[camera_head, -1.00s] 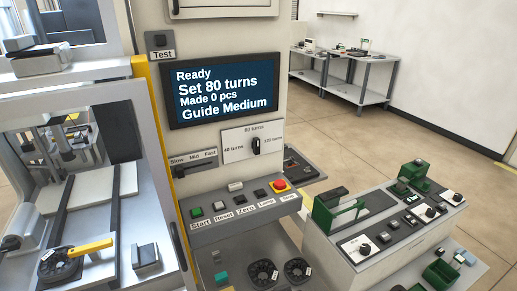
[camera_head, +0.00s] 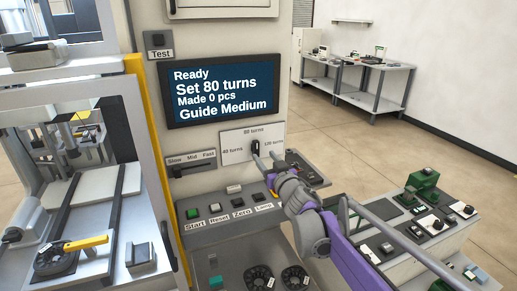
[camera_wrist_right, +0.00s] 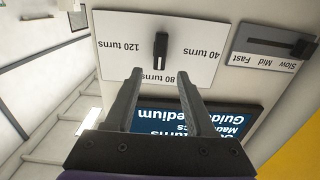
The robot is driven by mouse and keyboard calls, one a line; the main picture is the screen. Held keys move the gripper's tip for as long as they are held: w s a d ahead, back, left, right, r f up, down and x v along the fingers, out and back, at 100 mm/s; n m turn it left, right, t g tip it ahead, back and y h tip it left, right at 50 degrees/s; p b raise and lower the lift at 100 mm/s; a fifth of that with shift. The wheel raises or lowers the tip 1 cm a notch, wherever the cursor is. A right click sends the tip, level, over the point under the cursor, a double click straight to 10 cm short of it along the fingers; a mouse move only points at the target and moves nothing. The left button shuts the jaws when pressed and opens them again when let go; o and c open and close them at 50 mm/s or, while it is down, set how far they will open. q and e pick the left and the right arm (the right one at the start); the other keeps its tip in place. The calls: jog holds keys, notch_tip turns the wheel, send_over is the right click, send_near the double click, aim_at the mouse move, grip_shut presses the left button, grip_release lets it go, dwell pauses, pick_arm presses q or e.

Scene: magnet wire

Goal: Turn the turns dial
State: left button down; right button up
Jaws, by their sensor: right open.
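The turns dial (camera_head: 255,146) is a small black upright knob on a white plate (camera_head: 236,149) marked 40, 80 and 120 turns. The dial also shows in the right wrist view (camera_wrist_right: 161,47), upside down, its long side in line with the 80 turns label. The screen (camera_head: 222,91) reads Ready, Set 80 turns, Made 0 pcs, Guide Medium. My right gripper (camera_wrist_right: 159,74) is open and empty, its two fingers pointing at the plate on either side of the dial's line; no contact shows. In the head view my right arm hides part of the panel's right side. My left gripper is out of view.
A Slow/Mid/Fast slider (camera_head: 192,166) sits left of the plate. Below are the Start button (camera_head: 193,213) and other labelled buttons on a shelf. A bench with green fixtures (camera_head: 422,185) stands at the right, under my arm. Open floor lies behind it.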

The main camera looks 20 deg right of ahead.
aim_at(257, 147)
jog(key=w+p, duration=0.1)
jog(key=w, duration=0.5)
jog(key=shift+w+d, duration=0.2)
grip_shut()
